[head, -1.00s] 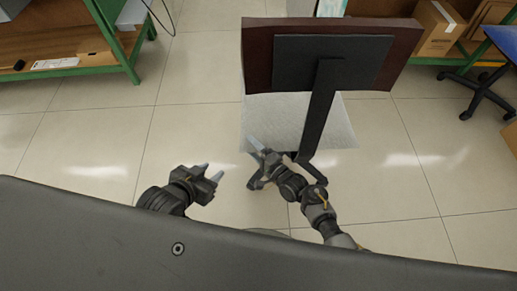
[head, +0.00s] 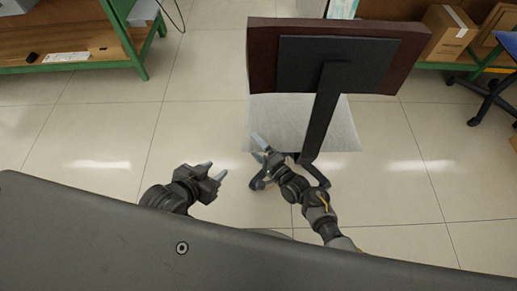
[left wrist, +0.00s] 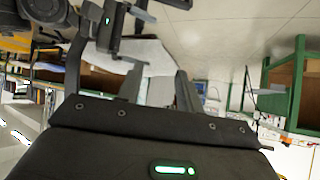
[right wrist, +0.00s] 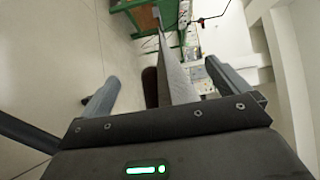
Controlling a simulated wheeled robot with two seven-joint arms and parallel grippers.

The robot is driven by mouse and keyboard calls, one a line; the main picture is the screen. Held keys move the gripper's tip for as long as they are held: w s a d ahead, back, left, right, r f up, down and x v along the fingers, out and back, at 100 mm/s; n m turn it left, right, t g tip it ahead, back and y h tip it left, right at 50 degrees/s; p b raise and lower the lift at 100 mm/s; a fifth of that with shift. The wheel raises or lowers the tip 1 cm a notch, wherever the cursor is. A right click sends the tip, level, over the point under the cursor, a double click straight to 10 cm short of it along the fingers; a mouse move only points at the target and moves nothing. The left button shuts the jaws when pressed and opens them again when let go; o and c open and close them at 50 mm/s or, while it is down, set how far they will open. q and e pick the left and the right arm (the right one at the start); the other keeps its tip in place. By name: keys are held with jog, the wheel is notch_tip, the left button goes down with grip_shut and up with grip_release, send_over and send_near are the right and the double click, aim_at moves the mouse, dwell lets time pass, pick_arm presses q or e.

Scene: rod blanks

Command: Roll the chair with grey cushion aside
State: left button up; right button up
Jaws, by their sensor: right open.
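The chair has a light grey seat cushion (head: 300,125), a dark brown backrest (head: 410,62) and a black bent support bar (head: 322,120). It stands ahead of me, right of centre in the head view, with its backrest towards me. My right gripper (head: 260,149) is open at the near left edge of the seat. In the right wrist view the cushion (right wrist: 176,75) shows edge-on between the spread fingers (right wrist: 168,92); I cannot tell if they touch it. My left gripper (head: 214,172) is open and empty, left of the chair and apart from it.
A green-framed wooden shelf (head: 100,68) stands at the upper left. Cardboard boxes (head: 450,32) sit on a green rack at the upper right. A blue chair with a black wheeled base (head: 490,95) is at the right edge. The tiled floor left of the chair is clear.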

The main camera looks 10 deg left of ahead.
pick_arm(q)
jog(key=s+a+f+n+g+y+p, duration=0.1)
jog(key=s+a+f+g+y+p, duration=0.1)
jog(key=s+a+f+g, duration=0.2)
jog(key=s+a+g, duration=0.2)
jog(key=s, duration=0.2)
jog(key=shift+s+n+y+p, duration=0.2)
jog(key=shift+n+y+p, duration=0.1)
pick_arm(e)
jog(key=v, duration=1)
jog(key=shift+s+d, duration=0.2)
jog(key=shift+d, duration=0.15)
jog(key=s+d+n+g+h, duration=0.2)
jog(key=d+n+h, duration=0.25)
jog(key=d, duration=0.35)
jog(key=s+d+n+g+h, duration=0.1)
jog(key=s+d+n+h, duration=0.2)
jog(key=d+h, duration=0.35)
jog(key=s+d+r+n+g+h, duration=0.1)
jog(key=s+d+r+g, duration=0.1)
jog(key=s+d+r, duration=0.2)
jog(key=s+d+r+n+g+h, duration=0.1)
jog(key=s+d+r+g, duration=0.1)
jog(key=s+d+r, duration=0.2)
jog(key=s+d, duration=0.3)
jog(key=s, duration=0.1)
jog(key=shift+s+g+h, duration=0.35)
jog(key=shift+g+h, duration=0.05)
